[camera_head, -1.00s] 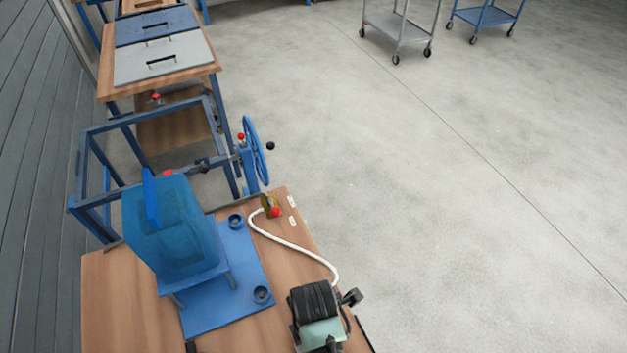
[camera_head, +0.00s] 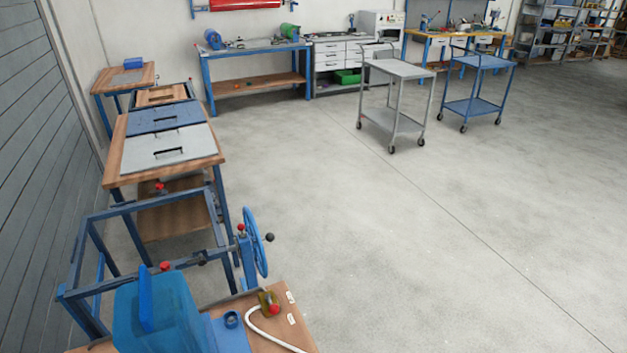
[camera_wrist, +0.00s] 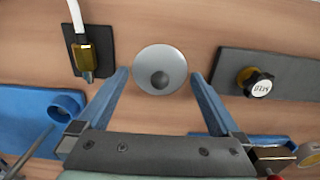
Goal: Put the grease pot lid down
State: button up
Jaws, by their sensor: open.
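The grease pot lid (camera_wrist: 160,70) shows in the wrist view as a round, pale grey disc with a dark round knob at its middle. It appears to rest on the wooden bench top (camera_wrist: 180,22). My gripper (camera_wrist: 159,76) is open, with one blue finger on each side of the lid's near part. Gaps show between the fingers and the lid, and nothing is held. Whether the lid covers a pot beneath it cannot be seen. Neither the lid nor my gripper shows in the head view.
In the wrist view a brass fitting (camera_wrist: 87,62) with a white hose stands left of the lid. A grey plate with a black knob (camera_wrist: 257,83) lies right. A blue base with a cup (camera_wrist: 66,104) is at left. In the head view, a blue handwheel (camera_head: 254,243) stands beyond the bench.

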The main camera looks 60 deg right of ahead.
notch_tip(320, 180, up, 12)
jog(key=shift+f+p, duration=0.2)
jog(key=shift+p, duration=0.1)
